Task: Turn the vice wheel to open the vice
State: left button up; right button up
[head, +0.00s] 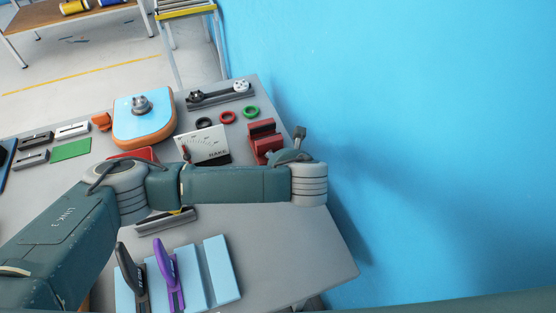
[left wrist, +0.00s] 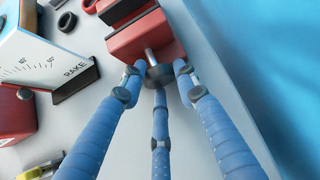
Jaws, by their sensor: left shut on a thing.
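The red vice (head: 265,140) stands near the right edge of the grey table; it also fills the top middle of the left wrist view (left wrist: 146,36). A metal shaft comes out of its near end and carries the dark round vice wheel (left wrist: 159,76). My left gripper (left wrist: 157,72) has its blue fingers closed around the wheel, one at each side and one below. In the head view my own arm crosses in front and hides the wheel and most of this gripper. My right gripper is in neither view.
The RAKE gauge (head: 203,146) stands left of the vice, with a red box (head: 133,154) beside it. Black, red and green rings (head: 228,117) lie behind. An orange-and-blue board (head: 144,120) is at the back. A blue wall (head: 420,130) rises close on the right.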

pick_arm(q)
jog(key=shift+a+r+n+t+h, duration=0.1)
jog(key=shift+a+n+t+h, duration=0.25)
jog(key=shift+h, duration=0.45)
jog(key=shift+d, duration=0.15)
jog(key=o, duration=0.9)
jog(key=v, duration=1.2)
